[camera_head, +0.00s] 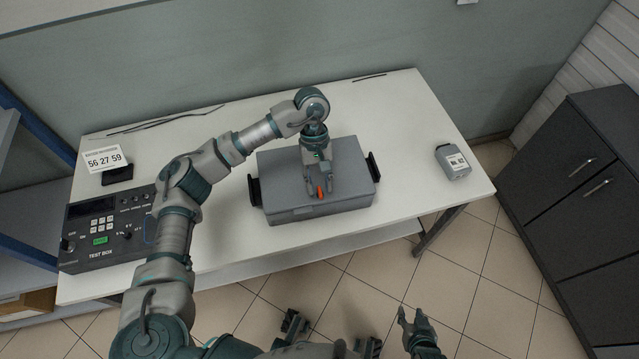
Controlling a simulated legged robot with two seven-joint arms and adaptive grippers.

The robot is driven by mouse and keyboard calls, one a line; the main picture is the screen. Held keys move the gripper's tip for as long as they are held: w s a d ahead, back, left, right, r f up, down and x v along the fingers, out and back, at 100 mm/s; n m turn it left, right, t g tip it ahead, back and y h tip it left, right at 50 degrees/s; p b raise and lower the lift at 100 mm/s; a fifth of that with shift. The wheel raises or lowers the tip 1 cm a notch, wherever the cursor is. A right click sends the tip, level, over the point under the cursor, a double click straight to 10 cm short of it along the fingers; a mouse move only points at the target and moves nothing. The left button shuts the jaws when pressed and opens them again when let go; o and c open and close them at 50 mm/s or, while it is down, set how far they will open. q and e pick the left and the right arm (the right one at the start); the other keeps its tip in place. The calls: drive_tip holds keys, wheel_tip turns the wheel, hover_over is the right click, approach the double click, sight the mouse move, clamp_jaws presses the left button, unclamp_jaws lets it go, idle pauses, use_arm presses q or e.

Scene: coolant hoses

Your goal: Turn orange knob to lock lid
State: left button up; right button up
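A grey box (285,190) with its lid down sits in the middle of the white table. A small orange knob (320,191) shows on the lid toward the near side. My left gripper (319,190) reaches down from above the box, with its fingers on either side of the knob. I cannot tell whether the fingers touch the knob. My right gripper (409,312) is open and empty in front of the table, low at the bottom of the view.
A grey device (452,163) stands at the right. Black handles (374,167) stick out from the box's sides. A dark cabinet (580,170) stands right of the table.

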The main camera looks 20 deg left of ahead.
use_arm(q)
drive_tip(key=v, duration=1.1)
